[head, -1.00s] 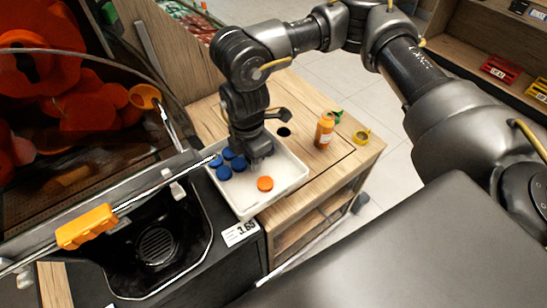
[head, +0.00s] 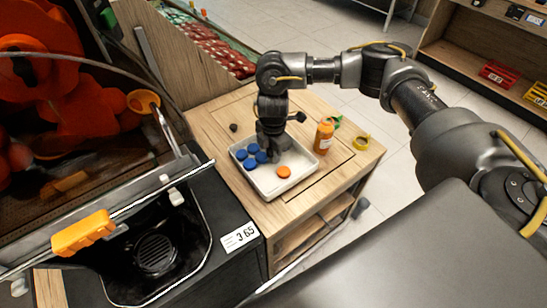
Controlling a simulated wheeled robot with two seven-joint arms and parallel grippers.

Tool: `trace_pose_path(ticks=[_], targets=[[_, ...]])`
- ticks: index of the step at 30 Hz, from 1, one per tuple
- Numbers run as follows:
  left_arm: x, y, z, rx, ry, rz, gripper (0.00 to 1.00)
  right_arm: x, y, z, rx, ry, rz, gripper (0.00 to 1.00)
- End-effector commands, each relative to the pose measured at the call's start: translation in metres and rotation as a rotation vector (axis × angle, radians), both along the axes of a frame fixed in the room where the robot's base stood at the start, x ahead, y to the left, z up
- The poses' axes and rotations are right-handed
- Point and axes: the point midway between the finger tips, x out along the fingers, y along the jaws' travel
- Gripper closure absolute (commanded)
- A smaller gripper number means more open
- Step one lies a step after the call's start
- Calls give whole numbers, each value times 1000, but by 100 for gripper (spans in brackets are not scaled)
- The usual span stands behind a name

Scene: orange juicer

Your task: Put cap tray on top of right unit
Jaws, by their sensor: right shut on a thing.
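The cap tray (head: 262,187) is a shallow white tray with several blue caps (head: 252,155) and one orange cap (head: 283,171) in it. It is at the wooden top of the right unit (head: 318,178), left of its middle; I cannot tell whether it rests on the wood or hangs just above it. My right gripper (head: 272,153) points down at the tray's far side and is shut on the tray; its fingertips are mostly hidden. My left gripper is not in view.
An orange juice bottle (head: 324,136) stands close to the tray's right side. The black juicer (head: 155,255) with a price label (head: 239,237) is at the left front.

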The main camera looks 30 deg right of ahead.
Motion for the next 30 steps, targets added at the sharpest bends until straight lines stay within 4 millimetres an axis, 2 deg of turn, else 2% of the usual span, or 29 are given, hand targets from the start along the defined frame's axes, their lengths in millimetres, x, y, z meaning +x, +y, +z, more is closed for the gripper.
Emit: trace_pose_path(ticks=[1, 4, 15, 16, 20, 30], targets=[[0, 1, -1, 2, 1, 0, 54, -2, 1, -11, 1, 5, 1, 100], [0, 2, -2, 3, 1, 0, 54, -2, 2, -22, 2, 3, 1, 100], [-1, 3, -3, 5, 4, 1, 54, -1, 2, -26, 1, 2, 3, 100], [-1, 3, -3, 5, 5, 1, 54, -1, 1, -26, 1, 2, 3, 72], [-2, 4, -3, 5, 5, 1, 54, -1, 1, -26, 1, 2, 3, 55], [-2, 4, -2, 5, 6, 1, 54, -1, 1, -22, 0, 1, 3, 54]])
